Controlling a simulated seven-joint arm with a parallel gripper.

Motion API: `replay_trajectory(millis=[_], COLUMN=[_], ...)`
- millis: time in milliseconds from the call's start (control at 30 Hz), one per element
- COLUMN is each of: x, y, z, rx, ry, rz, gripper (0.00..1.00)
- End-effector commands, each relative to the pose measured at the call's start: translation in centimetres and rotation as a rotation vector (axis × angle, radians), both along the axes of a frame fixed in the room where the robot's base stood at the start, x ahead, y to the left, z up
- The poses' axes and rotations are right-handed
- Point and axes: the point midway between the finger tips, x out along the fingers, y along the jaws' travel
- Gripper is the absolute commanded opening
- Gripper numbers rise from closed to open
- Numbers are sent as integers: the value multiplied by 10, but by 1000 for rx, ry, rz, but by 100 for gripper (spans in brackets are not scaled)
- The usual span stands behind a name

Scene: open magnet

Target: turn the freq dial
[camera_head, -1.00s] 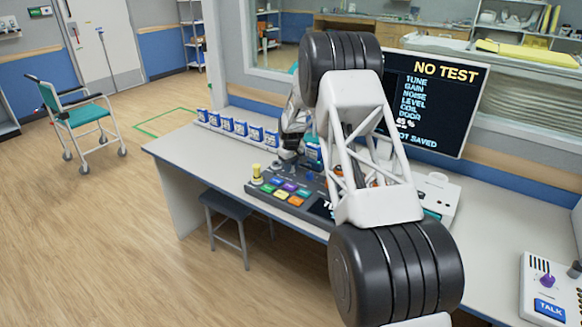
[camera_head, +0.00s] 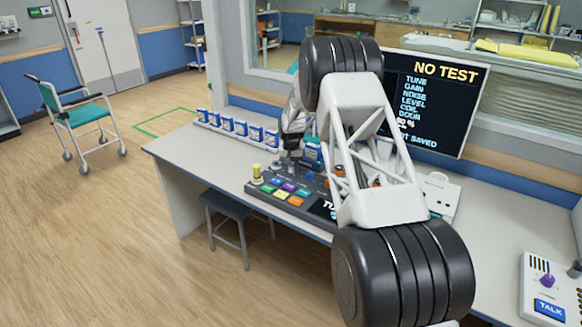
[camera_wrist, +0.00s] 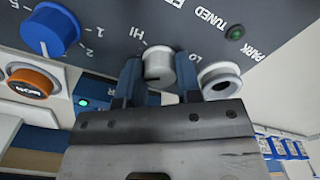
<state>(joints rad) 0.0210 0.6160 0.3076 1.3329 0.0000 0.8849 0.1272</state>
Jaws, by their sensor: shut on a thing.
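A silver-grey knob (camera_wrist: 158,66) sits on the dark console panel between the markings HI and LO in the wrist view. I take it to be the freq dial; its name is not fully readable. My gripper (camera_wrist: 159,80) has its two blue-grey fingers on either side of this knob and is shut on it. The dark console (camera_head: 262,189) lies on the desk in the head view, with coloured buttons and a small display partly behind my arm. My gripper (camera_head: 288,160) is at its back edge there, and the knob is hard to make out.
A blue knob (camera_wrist: 50,30), an orange button (camera_wrist: 30,83) and a round pale-rimmed control (camera_wrist: 220,80) neighbour the fingers. A row of blue-white boxes (camera_head: 240,130) stands at the desk's back left. A wall screen (camera_head: 435,105) reads NO TEST.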

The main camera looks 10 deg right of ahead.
Motion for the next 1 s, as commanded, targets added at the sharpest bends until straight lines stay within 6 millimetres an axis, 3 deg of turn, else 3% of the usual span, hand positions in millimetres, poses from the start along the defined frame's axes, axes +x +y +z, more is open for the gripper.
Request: replay_trajectory(millis=[333, 367, 500, 1000], x=[-1, -1, 0, 0], y=[0, 0, 0, 0], z=[0, -1, 0, 8], rx=[0, 0, 0, 0], ry=[2, 2, 1, -1], rz=[-3, -3, -2, -2], gripper=[8, 35, 56, 58])
